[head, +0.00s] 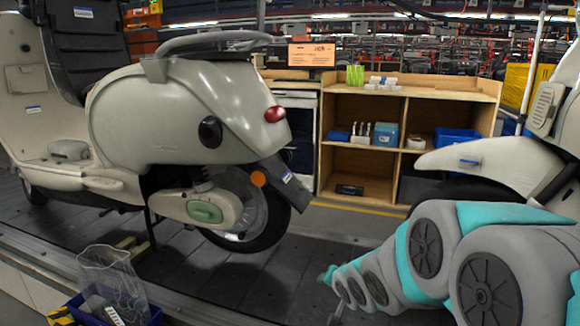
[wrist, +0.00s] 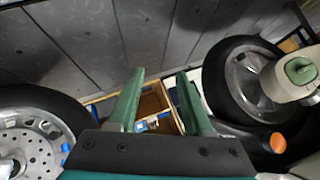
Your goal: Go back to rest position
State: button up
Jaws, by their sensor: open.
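My arm reaches in from the lower right of the head view, in front of the slat conveyor (head: 330,235). My gripper (wrist: 160,74) shows in the wrist view as two green fingers standing apart, with nothing between them. Behind them lie the conveyor's grey slats and part of a wooden shelf (wrist: 150,105). In the head view the fingers are too small and foreshortened to make out clearly.
A grey-beige scooter (head: 185,115) stands on the conveyor at left, and a second scooter (head: 490,165) at right, close to my arm. A wooden shelf unit stands behind. A blue bin (head: 150,316) holding a clear bag (head: 110,275) is at front left. Bare slats lie between the scooters.

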jog(key=s+d+n+g, duration=0.1)
jog(key=s+g, duration=0.2)
jog(key=s, duration=0.9)
jog(key=s+d+n+g+h, duration=0.1)
jog(key=s+g, duration=0.3)
jog(key=s, duration=0.9)
jog(key=s+d+n+g, duration=0.3)
jog(key=s, duration=0.9)
jog(key=shift+s+r+g+h, duration=0.15)
jog(key=shift+s+g+h, duration=0.1)
jog(key=shift+g+h, duration=0.05)
jog(key=shift+d, duration=0.1)
